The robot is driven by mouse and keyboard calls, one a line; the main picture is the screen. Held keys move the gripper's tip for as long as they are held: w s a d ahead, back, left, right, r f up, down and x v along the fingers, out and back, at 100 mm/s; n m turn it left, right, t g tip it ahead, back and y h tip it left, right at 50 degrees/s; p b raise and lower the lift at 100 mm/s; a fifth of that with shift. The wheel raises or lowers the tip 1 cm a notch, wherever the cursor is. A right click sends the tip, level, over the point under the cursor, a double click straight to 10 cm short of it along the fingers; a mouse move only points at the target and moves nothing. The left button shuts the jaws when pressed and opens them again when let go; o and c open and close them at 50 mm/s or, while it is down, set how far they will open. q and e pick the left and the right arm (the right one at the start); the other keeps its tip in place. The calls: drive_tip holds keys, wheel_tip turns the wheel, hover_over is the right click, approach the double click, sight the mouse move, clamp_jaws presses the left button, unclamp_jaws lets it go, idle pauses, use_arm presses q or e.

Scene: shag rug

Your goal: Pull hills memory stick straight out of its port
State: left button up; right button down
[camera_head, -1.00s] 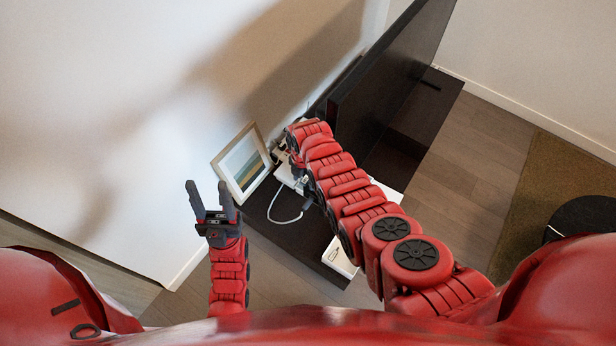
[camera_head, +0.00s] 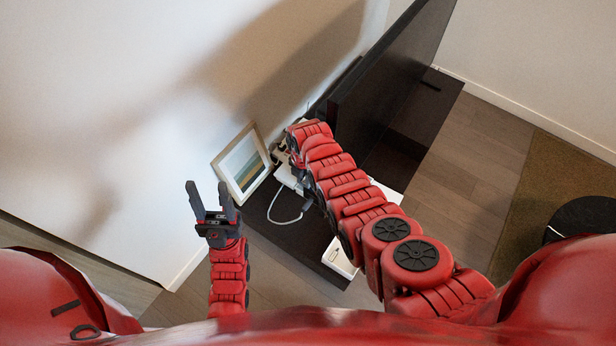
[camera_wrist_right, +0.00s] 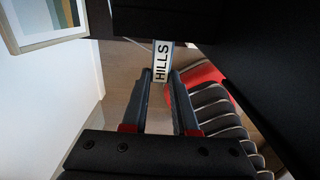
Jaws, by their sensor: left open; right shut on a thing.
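The hills memory stick (camera_wrist_right: 162,58) shows in the right wrist view as a pale label reading "HILLS". My right gripper (camera_wrist_right: 160,80) is shut on it, with the stick between the fingertips. The stick's far end meets a dark edge at the top of that view; whether it sits inside a port cannot be told. In the head view my right arm covers the stick and hides most of that gripper. My left gripper (camera_head: 208,191) is open and empty, left of the cabinet, fingers pointing up the picture.
A dark low cabinet (camera_head: 262,205) carries a framed picture (camera_head: 241,164), a white cable (camera_head: 286,221) and white items partly behind my right arm. A large black screen (camera_head: 385,75) stands just beyond.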

drive_tip(key=shift+s+a, duration=0.1)
drive_tip(key=shift+s, duration=0.1)
drive_tip(key=s+a+p, duration=0.2)
drive_tip(key=s+p, duration=0.1)
drive_tip(key=shift+s+a+f, duration=0.2)
drive_tip(key=shift+s+a, duration=0.1)
drive_tip(key=shift+a, duration=0.05)
idle(0.8)
drive_tip(key=shift+s+a, duration=0.1)
drive_tip(key=shift+s, duration=0.05)
drive_tip(key=s+a+p, duration=0.1)
drive_tip(key=s+a, duration=0.1)
drive_tip(key=s, duration=0.1)
drive_tip(key=shift+a+f+p, duration=0.1)
drive_tip(key=shift+f+p, duration=0.1)
drive_tip(key=shift+p, duration=0.15)
idle(0.5)
